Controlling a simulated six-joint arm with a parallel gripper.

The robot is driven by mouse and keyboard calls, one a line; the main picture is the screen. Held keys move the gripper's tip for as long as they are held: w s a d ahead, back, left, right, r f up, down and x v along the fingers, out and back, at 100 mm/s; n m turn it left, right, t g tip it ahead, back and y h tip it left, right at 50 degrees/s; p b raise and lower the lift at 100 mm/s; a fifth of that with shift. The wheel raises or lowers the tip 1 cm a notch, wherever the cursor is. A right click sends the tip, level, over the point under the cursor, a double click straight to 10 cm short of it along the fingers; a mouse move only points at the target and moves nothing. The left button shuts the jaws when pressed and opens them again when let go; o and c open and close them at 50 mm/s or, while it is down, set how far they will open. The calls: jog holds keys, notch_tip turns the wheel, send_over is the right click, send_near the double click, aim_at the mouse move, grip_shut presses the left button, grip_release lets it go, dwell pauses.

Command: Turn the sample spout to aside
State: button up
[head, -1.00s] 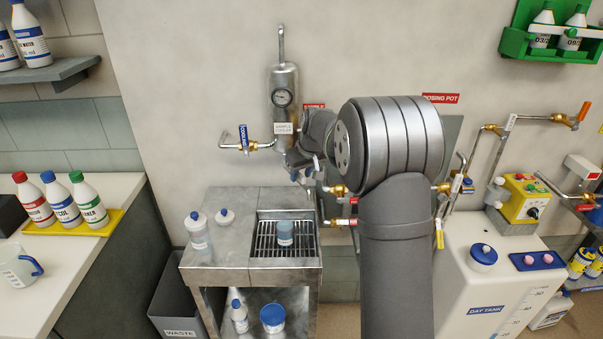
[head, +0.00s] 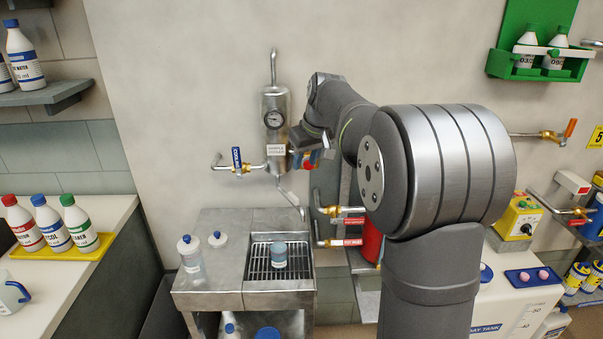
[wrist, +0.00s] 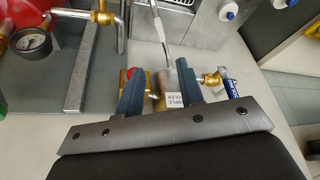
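The sample spout (head: 289,194) is a thin metal pipe below the steel sample cooler (head: 275,122). It slants down to the right, and its tip is over the right edge of the sink grate. In the wrist view the spout (wrist: 157,22) runs up from the cooler (wrist: 166,92), beyond my fingers. My gripper (head: 303,158) is just right of the cooler's lower body, above the spout. In the wrist view its two blue fingers (wrist: 158,85) stand apart with nothing gripped between them. A brass fitting with a red part is partly hidden by the left finger.
A blue-handled valve (head: 237,160) sticks out left of the cooler. Brass valves with red tags (head: 343,211) lie right of the spout.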

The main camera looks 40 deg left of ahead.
jog(key=shift+v, duration=0.9)
jog(key=shift+s+f, duration=0.15)
jog(key=c, duration=0.5)
jog(key=s+a+f+t, duration=0.1)
jog(key=s, duration=0.1)
jog(key=s+a+f+t+h, duration=0.1)
jog(key=f, duration=0.1)
jog(key=s+a+f+m+t, duration=0.1)
jog(key=s+f, duration=0.1)
jog(key=shift+s+f+h, duration=0.25)
jog(key=shift+s+h, duration=0.05)
jog(key=shift+h, duration=0.1)
grip_shut()
jog(key=t, duration=0.3)
send_near(290, 201)
notch_tip(290, 201, down, 4)
jog(key=s+a, duration=0.1)
jog(key=a, duration=0.1)
jog(key=shift+w+d+f, duration=0.1)
jog(key=shift+w+d, duration=0.1)
jog(key=shift+w, duration=0.4)
jog(key=shift+w+d, duration=0.2)
jog(key=shift+w, duration=0.45)
jog(key=shift+w+d+f, duration=0.1)
jog(key=shift+w+d, duration=0.1)
jog(key=shift+w, duration=0.4)
